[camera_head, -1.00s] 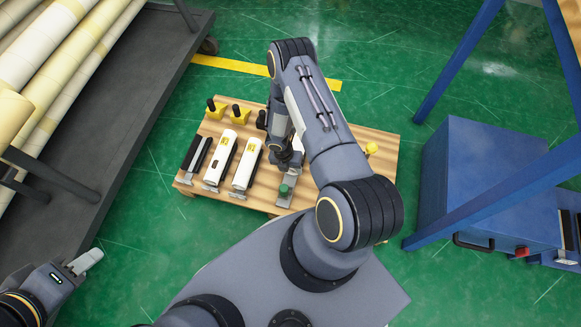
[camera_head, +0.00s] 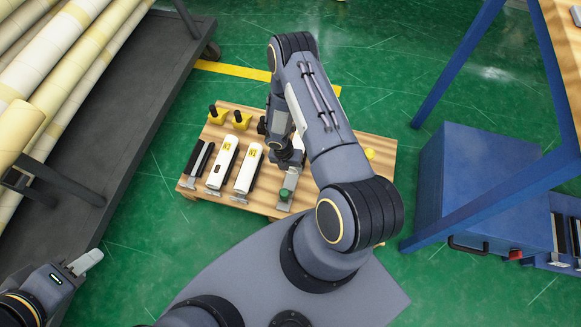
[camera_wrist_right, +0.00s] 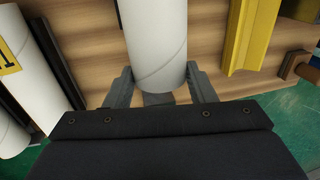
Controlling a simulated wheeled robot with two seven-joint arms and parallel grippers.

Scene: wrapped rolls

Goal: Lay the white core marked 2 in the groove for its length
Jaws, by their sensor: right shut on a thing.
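My right gripper (camera_head: 287,158) is over the wooden board (camera_head: 375,165), mostly hidden by my arm in the head view. In the right wrist view it (camera_wrist_right: 158,74) is shut on a plain white core (camera_wrist_right: 156,40), one finger on each side. No number shows on the held core, and I cannot tell whether it touches the board. Two other white cores (camera_head: 223,163) (camera_head: 247,169) with yellow labels lie side by side on the board; their marks are too small to read surely. My left gripper (camera_head: 85,262) is at lower left, away from the board; its opening is unclear.
A cart with long rolls (camera_head: 140,95) is left, a blue cabinet (camera_head: 475,185) right.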

